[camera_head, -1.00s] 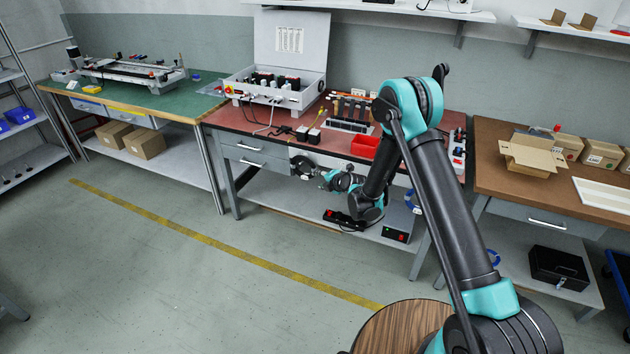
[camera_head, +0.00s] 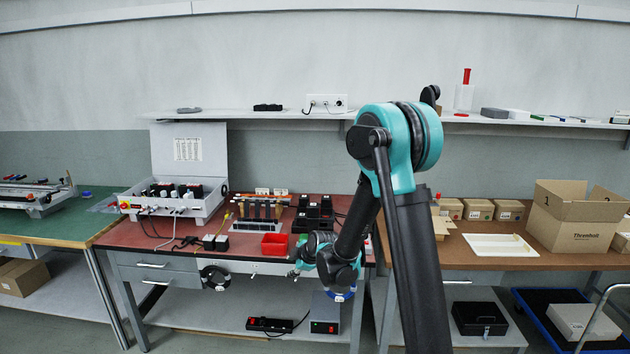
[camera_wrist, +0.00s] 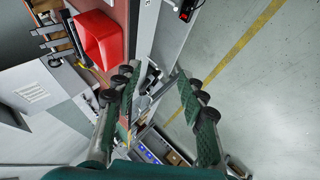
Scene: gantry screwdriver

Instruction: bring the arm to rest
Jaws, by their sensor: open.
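My gripper (camera_wrist: 158,92) is open and empty in the wrist view, with its two green-padded fingers apart. In the head view it (camera_head: 297,269) is small and partly hidden by my own wrist, in front of the front edge of the red-topped workbench (camera_head: 125,247). My arm (camera_head: 388,190) is folded, with its elbow raised high and its forearm hanging down toward the bench front. A red bin (camera_head: 274,244) sits on the bench close to the gripper, and it also shows in the wrist view (camera_wrist: 98,40).
An open grey case (camera_head: 180,215) and black holders stand on the red bench. A brown bench (camera_head: 480,262) with a cardboard box (camera_head: 572,222) and white tray (camera_head: 499,245) is at right. A green bench (camera_head: 60,228) is at left. Open floor shows in the wrist view.

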